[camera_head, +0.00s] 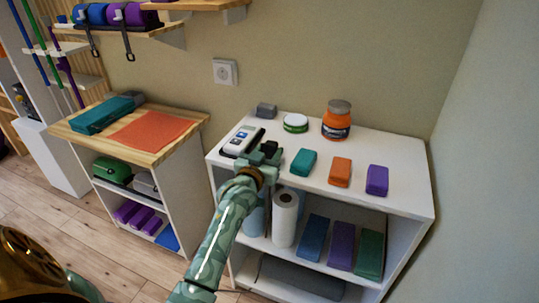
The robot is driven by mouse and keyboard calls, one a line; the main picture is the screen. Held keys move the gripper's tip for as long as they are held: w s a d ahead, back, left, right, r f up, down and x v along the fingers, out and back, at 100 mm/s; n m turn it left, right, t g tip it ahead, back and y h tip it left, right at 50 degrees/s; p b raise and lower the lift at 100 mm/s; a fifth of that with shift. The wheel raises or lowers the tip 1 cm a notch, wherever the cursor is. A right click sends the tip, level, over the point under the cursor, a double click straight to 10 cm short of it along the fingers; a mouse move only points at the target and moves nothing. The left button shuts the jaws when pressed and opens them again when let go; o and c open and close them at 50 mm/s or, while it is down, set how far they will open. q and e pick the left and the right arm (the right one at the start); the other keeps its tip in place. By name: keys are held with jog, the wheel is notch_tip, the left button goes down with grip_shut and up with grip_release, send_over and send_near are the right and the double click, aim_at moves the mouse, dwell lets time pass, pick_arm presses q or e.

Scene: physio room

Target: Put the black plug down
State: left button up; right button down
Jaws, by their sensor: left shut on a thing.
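My left gripper (263,156) is over the front left part of the white shelf unit's top (311,194). It is shut on the black plug (270,146), a small dark piece at the fingertips. The fingers hide part of the plug. I cannot tell whether the plug touches the shelf top. A white device with a dark base (241,140) is just left of the gripper. My right gripper is not in view.
Teal (303,162), orange (340,172) and purple (377,180) blocks stand right of the gripper. Behind are a grey block (266,110), a green-banded tub (295,123) and an orange jar (337,123). A wall socket (225,72) is above. The top's far right is clear.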

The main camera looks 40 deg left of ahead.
pick_arm(q)
jog(key=shift+f, duration=0.4)
jog(key=shift+s, duration=0.1)
jog(key=o, duration=1.3)
jog(key=shift+c, duration=0.2)
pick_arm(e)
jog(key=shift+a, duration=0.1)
pick_arm(q)
jog(key=shift+r, duration=0.4)
jog(key=p+v, duration=0.4)
jog(key=v, duration=0.8)
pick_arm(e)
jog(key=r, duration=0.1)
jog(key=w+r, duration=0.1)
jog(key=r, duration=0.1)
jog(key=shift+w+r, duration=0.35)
